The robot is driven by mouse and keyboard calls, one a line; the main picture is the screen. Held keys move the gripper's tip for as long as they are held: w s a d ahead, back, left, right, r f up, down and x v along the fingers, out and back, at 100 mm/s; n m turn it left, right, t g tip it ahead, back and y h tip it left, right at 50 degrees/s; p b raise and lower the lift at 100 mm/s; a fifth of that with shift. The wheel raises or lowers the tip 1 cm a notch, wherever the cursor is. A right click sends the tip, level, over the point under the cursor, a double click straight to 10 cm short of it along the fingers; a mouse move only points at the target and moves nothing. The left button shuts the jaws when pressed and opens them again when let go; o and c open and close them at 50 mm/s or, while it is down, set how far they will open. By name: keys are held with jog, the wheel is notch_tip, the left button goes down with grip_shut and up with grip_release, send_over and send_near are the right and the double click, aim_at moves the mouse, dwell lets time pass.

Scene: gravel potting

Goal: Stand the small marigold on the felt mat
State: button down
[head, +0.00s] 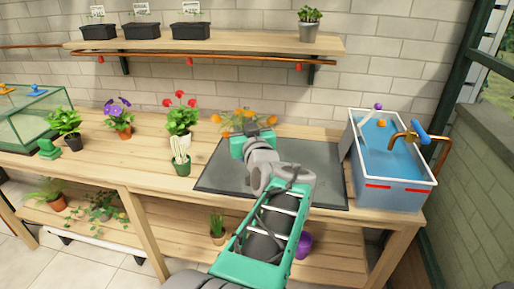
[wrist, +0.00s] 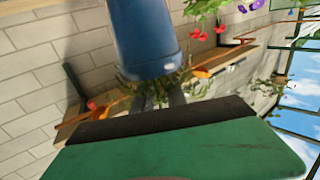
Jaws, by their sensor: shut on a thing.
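The small marigold has orange flowers (head: 244,121), which show just behind my gripper (head: 257,140) in the head view. In the wrist view its blue pot (wrist: 143,38) is ahead of my fingers, with leaves and orange blooms around the fingertips (wrist: 160,94). My gripper is shut on the marigold, and the exact contact is partly hidden by leaves. The felt mat (head: 325,183) is a dark grey rectangle on the bench. My gripper and the plant appear over its back left part. The pot is hidden in the head view, so I cannot tell its height above the mat.
A cactus (head: 181,165) stands by the mat's left edge, with a red-flowered plant (head: 182,120) behind. A blue water basin (head: 393,165) stands right of the mat. A shelf (head: 230,46) with dark planters runs above. The mat's right part is clear.

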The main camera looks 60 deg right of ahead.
jog(key=w+d+f, duration=0.3)
jog(key=f, duration=0.2)
jog(key=w+d+f+b, duration=0.1)
jog(key=w+d+f, duration=0.2)
jog(key=f, duration=0.3)
jog(key=shift+d, duration=0.75)
jog(key=c, duration=1.8)
grip_release()
jog(key=shift+f, duration=0.2)
jog(key=o, duration=0.5)
jog(key=shift+c, duration=0.2)
jog(key=shift+r, duration=0.1)
